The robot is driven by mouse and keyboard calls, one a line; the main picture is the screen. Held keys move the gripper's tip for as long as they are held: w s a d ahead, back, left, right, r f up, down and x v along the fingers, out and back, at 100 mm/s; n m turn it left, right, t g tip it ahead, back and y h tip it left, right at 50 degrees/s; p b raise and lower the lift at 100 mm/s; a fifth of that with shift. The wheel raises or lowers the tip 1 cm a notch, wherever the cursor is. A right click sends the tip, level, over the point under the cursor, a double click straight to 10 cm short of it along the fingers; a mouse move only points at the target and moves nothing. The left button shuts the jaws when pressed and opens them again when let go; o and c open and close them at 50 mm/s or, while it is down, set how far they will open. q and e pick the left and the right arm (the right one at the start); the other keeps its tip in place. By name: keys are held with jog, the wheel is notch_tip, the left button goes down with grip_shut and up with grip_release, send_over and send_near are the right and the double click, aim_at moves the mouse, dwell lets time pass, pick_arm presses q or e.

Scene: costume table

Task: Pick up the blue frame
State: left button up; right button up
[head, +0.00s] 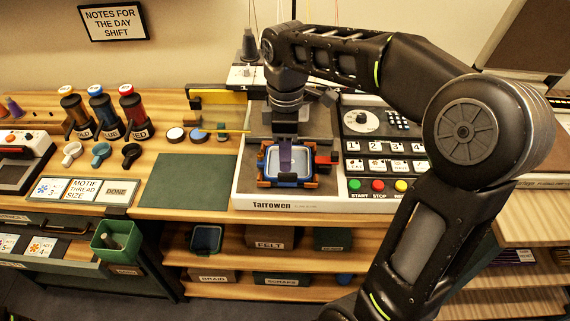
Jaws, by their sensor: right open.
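A blue-rimmed frame (272,174) with a pale inside sits on the white Tarrowen machine (243,196), with orange pieces at its corners. My right gripper (286,158) points down right over this frame, open, and hides part of its middle and back edge. I cannot tell whether the fingers touch the frame. My left gripper is out of view.
A control panel (378,180) with coloured buttons stands right of the frame. A green mat (187,181) lies clear on the left. Thread bottles (103,110) and small scoops stand farther left. A green bin (116,240) is at the drawer. My right arm spans the right side.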

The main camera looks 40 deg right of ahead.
aim_at(286, 174)
jog(key=shift+f, duration=1.2)
jog(key=shift+f, duration=2.65)
jog(key=shift+c, duration=0.6)
grip_shut()
